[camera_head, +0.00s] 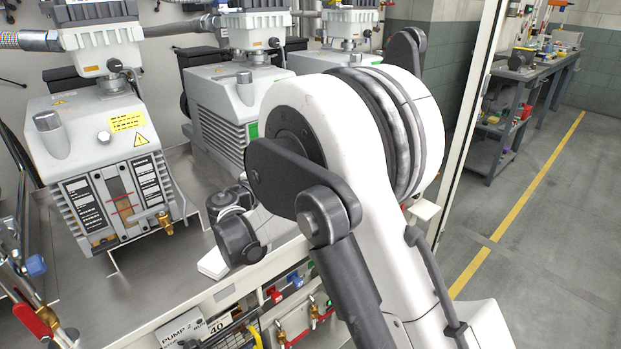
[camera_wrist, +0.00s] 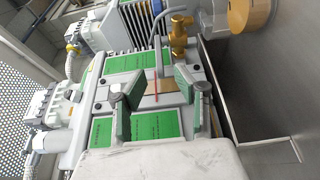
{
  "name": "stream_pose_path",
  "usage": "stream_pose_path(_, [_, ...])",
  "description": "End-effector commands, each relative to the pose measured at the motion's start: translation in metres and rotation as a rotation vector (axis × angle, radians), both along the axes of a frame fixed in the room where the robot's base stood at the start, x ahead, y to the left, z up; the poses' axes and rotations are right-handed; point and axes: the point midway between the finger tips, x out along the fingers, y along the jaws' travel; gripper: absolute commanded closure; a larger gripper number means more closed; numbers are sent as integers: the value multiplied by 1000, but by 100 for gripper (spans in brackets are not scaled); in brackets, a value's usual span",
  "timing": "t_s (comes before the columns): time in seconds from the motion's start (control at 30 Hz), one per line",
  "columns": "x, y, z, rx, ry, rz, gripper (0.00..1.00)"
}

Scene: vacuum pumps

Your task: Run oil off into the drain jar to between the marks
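In the wrist view, my gripper (camera_wrist: 155,97) is open, its two dark-grey and green fingers apart with nothing held between them. Beyond the fingers is the front of a grey pump with green label panels (camera_wrist: 88,82) and a narrow sight glass (camera_wrist: 157,88) crossed by a red line. A brass drain tap (camera_wrist: 180,38) is past the fingertips, near the top. A brass-coloured cylinder (camera_wrist: 250,14) is at the top right; I cannot tell whether it belongs to the drain jar. The oil level is not readable.
Another pump (camera_head: 108,150) stands at the left on a metal bench, with a red-marked sight glass (camera_head: 120,195) and brass tap (camera_head: 165,222). A pump-label panel (camera_head: 185,330) and red and blue handles (camera_head: 274,294) line the front. Bare bench (camera_head: 150,285) lies between.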

Motion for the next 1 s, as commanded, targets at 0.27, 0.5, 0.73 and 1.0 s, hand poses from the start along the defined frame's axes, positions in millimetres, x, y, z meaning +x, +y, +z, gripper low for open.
stream_pose_path(0.27, [-21, 9, 0, 0, 0, 1, 70])
stream_pose_path(0.5, [-24, 10, 0, 0, 0, 0, 70])
stream_pose_path(0.73, [-23, -2, 8, 20, 16, -11, 70])
stream_pose_path(1.0, [-36, -85, 51, 175, 129, -80, 70])
